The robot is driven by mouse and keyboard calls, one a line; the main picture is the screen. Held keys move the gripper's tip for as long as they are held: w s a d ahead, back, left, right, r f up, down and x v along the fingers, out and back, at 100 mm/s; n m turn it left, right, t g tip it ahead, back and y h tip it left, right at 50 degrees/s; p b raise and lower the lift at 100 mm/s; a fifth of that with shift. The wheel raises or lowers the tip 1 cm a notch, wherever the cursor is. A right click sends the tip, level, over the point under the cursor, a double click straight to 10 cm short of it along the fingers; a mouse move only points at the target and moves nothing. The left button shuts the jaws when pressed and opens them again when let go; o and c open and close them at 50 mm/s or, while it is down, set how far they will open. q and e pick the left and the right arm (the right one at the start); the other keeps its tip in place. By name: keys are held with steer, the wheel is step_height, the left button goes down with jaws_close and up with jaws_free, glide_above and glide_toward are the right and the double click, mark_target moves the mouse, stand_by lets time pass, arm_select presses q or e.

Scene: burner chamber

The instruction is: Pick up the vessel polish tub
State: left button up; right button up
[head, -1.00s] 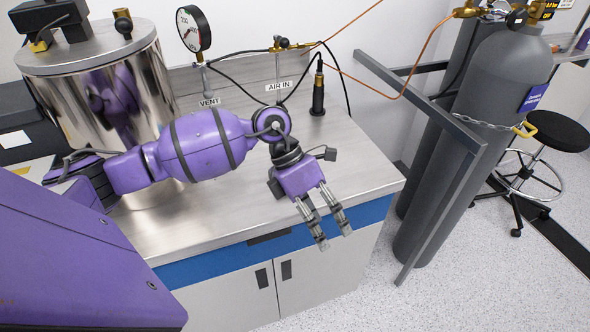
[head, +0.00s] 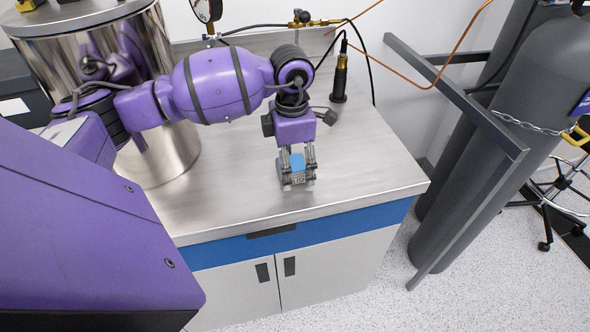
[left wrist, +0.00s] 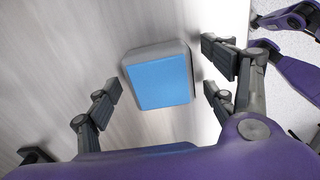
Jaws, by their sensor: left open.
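The vessel polish tub appears to be the small grey tub with a blue lid (head: 298,163) on the steel counter near its front edge. It also shows in the left wrist view (left wrist: 160,78), blue face toward the camera. My left gripper (head: 296,174) points down over it, open, with fingers on either side. In the left wrist view, a gap shows between the tub and the left finger; the right fingers are close to its side, and contact cannot be told. The tub's lower part is partly hidden by the fingers.
A polished steel vessel (head: 95,85) stands at the left of the counter (head: 235,195). A black-and-brass probe (head: 340,75) stands behind the gripper. Grey gas cylinders (head: 500,130) and a rail (head: 470,100) are at the right. Counter around the tub is mostly clear.

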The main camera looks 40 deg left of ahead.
arm_select(q)
steer(key=shift+c, duration=0.4)
steer(key=c, duration=1.4)
steer(key=shift+c, duration=0.3)
steer(key=shift+r, duration=0.1)
